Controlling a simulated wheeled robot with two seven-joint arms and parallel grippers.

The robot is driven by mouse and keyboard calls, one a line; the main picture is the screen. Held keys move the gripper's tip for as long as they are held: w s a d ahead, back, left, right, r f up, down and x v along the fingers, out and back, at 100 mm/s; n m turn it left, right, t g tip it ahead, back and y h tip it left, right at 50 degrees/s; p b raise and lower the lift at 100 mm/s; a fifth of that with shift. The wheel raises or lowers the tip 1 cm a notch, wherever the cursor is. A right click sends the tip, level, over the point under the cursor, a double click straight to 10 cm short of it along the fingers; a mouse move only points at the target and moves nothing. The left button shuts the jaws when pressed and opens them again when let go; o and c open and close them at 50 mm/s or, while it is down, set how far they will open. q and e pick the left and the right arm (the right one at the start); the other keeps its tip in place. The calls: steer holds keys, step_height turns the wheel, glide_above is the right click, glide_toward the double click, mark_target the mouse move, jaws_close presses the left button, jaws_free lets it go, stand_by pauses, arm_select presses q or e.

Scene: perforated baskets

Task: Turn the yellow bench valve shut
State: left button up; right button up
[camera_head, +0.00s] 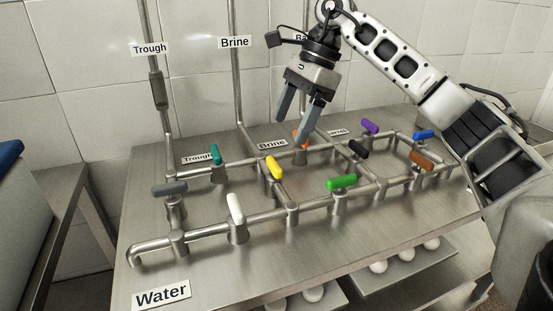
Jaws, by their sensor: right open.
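The yellow bench valve (274,167) is a yellow handle on the metal pipework, near the middle of the bench. Its handle points along the short pipe that links the back and front pipe runs. My right gripper (294,130) hangs above the back pipe run, pointing down, with its two grey fingers apart and nothing between them. It is up and to the right of the yellow handle. One finger partly covers an orange handle (302,138). My left gripper does not show.
Close around stand a teal handle (216,154), a white handle (236,208), a green handle (341,183) and a black handle (358,149). A grey handle (169,188) is at the left. Vertical pipes rise along the tiled wall.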

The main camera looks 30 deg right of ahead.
mark_target(274, 162)
steer(key=x, duration=0.8)
steer(key=shift+a+f, duration=0.1)
steer(key=shift+f, duration=0.05)
steer(key=c, duration=1)
